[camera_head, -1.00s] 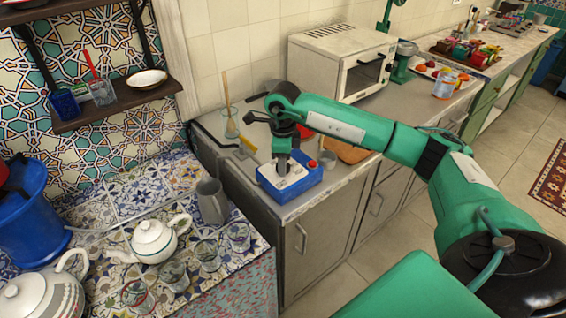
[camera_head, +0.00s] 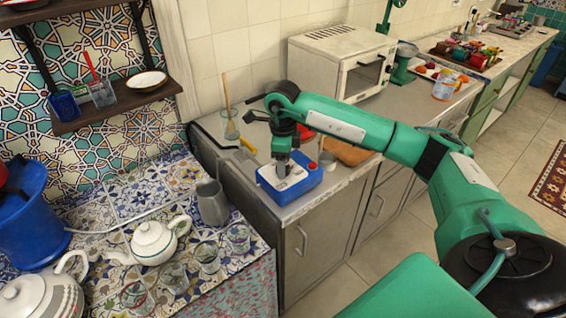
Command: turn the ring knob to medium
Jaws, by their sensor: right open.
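A blue box with a pale top panel (camera_head: 298,184) sits on the grey counter near its front edge. A small red part (camera_head: 312,165) shows at its right side. My right gripper (camera_head: 282,171) points down at the left part of the pale top, over or at the panel. The gripper hides what is under it, so I cannot make out the ring knob or its setting, nor whether the fingers touch it. The right gripper is open. My left gripper is not in view.
A white toaster oven (camera_head: 345,62) stands behind my arm. A glass with a stick (camera_head: 231,124) and a yellow-handled tool (camera_head: 248,146) lie left of the box. A grey pitcher (camera_head: 211,203), a teapot (camera_head: 154,241) and several glasses stand on the tiled counter.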

